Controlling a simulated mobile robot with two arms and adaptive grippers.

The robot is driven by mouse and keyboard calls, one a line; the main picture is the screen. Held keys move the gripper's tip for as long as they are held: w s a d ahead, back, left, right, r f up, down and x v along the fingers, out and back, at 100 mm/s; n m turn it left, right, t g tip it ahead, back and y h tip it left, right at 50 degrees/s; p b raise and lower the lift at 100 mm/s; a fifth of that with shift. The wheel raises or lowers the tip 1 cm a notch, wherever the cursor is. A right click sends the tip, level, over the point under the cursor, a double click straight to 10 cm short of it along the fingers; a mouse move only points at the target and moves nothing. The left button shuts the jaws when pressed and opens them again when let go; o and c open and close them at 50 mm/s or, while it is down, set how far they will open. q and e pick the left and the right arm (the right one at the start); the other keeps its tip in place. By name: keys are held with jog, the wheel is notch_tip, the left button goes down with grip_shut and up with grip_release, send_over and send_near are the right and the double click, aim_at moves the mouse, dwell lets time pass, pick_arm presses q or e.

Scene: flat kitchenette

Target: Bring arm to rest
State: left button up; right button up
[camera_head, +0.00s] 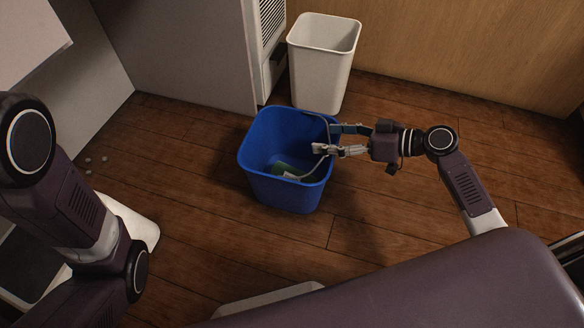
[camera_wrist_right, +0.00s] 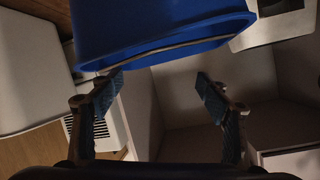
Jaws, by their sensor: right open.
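My right gripper (camera_head: 325,139) reaches in from the right over the near-right rim of the blue bin (camera_head: 262,187). Its two fingers are spread apart with nothing between them. In the right wrist view, the open fingers (camera_wrist_right: 159,86) show with an empty gap, and the blue bin (camera_wrist_right: 160,28) fills the top of the picture. I cannot tell whether a finger touches the rim. My left arm (camera_head: 75,215) comes in from the left, but its gripper is out of the picture.
Wooden floor (camera_head: 375,225) is clear in front.

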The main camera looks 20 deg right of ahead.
jog(key=shift+v, duration=1.7)
